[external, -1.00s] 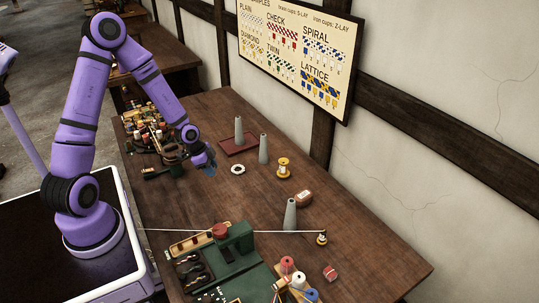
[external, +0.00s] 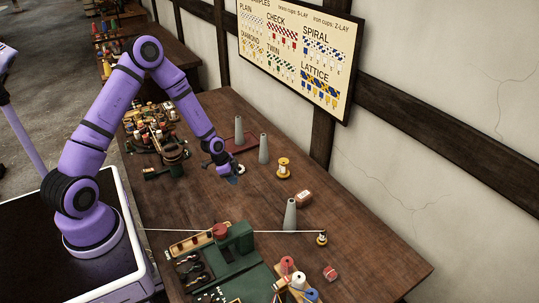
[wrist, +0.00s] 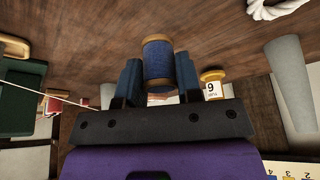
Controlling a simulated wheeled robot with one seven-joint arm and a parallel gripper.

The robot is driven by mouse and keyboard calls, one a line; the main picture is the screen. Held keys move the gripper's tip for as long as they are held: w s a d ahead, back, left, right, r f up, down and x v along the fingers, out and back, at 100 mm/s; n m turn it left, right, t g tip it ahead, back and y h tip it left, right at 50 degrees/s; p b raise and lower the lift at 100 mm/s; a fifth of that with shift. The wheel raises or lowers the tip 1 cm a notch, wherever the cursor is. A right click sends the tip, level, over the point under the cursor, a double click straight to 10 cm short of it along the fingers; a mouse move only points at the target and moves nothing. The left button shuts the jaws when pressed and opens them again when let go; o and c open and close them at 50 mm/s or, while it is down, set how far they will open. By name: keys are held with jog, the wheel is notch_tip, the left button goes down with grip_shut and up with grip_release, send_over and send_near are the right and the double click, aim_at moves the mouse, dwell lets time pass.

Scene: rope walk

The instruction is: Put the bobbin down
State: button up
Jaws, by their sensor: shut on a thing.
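The bobbin (wrist: 158,62), wound with blue thread between wooden end discs, is held between the two fingers of my gripper (wrist: 158,72) in the wrist view. In the external view my gripper (external: 232,179) is over the middle of the wooden table (external: 350,255), left of the yellow-and-white spool (external: 283,168). The bobbin is small and dark there, and I cannot tell whether it touches the table.
Grey cones stand near the back, at the centre (external: 263,148) and front (external: 290,214). Table around the gripper's front side is bare.

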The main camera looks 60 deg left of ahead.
jog(key=w, duration=0.6)
jog(key=shift+w+f, duration=0.55)
jog(key=shift+f, duration=1.55)
jog(key=shift+f, duration=0.1)
jog(key=o, duration=0.9)
jog(key=shift+a, duration=0.1)
jog(key=v, duration=1.2)
jog(key=shift+r, duration=0.25)
